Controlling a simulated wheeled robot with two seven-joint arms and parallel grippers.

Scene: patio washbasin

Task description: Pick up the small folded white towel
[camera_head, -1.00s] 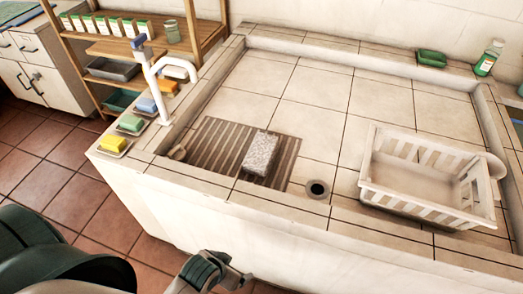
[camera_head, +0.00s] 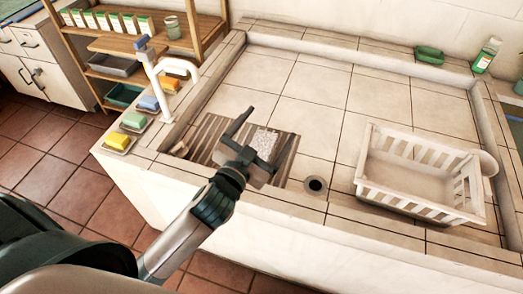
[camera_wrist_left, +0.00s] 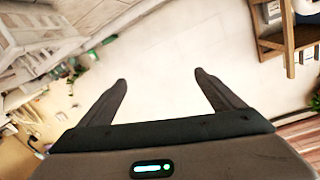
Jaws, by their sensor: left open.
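The small folded white towel (camera_head: 264,139) looks like a speckled grey-white block. It lies on a brown slatted mat (camera_head: 207,137) in the tiled basin, and its near part is hidden behind my gripper. My left gripper (camera_head: 272,124) is open, with its two fingers spread apart in front of the towel in the head view. I cannot tell how high it is above the towel. In the left wrist view the open fingers (camera_wrist_left: 160,77) have nothing between them, and the towel does not show. My right gripper is not in view.
A white slatted basket (camera_head: 420,212) stands right of the drain (camera_head: 315,185). A white tap (camera_head: 163,85) and sponges in dishes line the left ledge, near a wooden shelf (camera_head: 150,42). A green dish (camera_head: 429,55) and bottle (camera_head: 486,55) stand on the back ledge.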

